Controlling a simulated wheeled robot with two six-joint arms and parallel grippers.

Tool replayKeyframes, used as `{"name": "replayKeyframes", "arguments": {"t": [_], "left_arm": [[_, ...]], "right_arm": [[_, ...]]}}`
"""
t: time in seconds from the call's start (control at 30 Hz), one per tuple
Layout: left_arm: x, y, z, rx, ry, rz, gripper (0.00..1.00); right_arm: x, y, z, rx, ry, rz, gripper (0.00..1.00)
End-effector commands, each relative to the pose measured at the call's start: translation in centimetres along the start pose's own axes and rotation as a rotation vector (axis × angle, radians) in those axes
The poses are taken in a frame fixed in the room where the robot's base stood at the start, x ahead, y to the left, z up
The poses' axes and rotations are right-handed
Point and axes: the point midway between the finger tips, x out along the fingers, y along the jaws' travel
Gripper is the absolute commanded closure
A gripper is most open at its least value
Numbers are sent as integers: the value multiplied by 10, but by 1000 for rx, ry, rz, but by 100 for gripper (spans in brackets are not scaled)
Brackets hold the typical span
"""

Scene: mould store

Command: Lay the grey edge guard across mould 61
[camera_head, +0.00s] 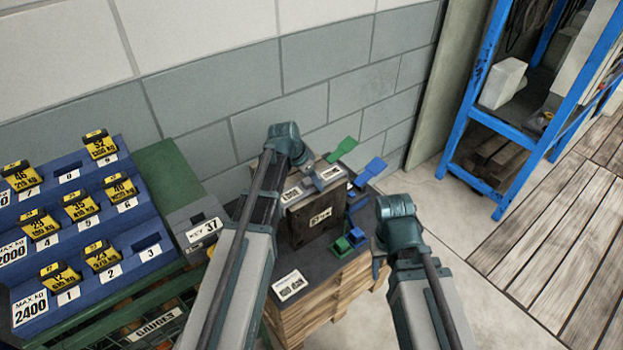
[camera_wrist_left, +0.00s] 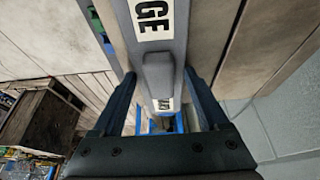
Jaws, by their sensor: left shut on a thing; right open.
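Mould 61 (camera_head: 322,232) is a dark block standing upright on a pallet-like stand, with a white number label on its face. The grey edge guard (camera_head: 331,185) is a bar with two white labels, at the mould's top edge in the head view; I cannot tell whether it touches. My left gripper (camera_head: 313,172) is shut on the guard's raised grip. In the left wrist view the guard (camera_wrist_left: 158,22) runs between the fingers (camera_wrist_left: 160,85). My right gripper (camera_head: 377,265) is open and empty, right of the mould; its fingers are partly hidden.
Green (camera_head: 342,149) and blue (camera_head: 371,171) pieces stick out around the mould. A label (camera_head: 290,285) lies on the stand's front. A blue board (camera_head: 130,240) with yellow tags is at left, a blue rack (camera_head: 478,100) at right. Open floor lies right of my right arm.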

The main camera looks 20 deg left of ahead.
Motion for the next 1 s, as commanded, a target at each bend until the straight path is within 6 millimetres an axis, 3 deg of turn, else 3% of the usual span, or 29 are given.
{"name": "replayKeyframes", "arguments": {"t": [0.2,0.23,0.33,0.73,1.0], "left_arm": [[0,0,0,0,0,0,72],[0,0,0,0,0,0,20],[0,0,0,0,0,0,2],[-4,0,0,0,0,0,0],[-30,1,-2,0,0,0,0]], "right_arm": [[0,0,0,0,0,0,50],[0,0,0,0,0,0,50],[0,0,0,0,0,0,50],[-4,0,0,0,0,0,50],[-28,3,2,0,0,0,50]]}}
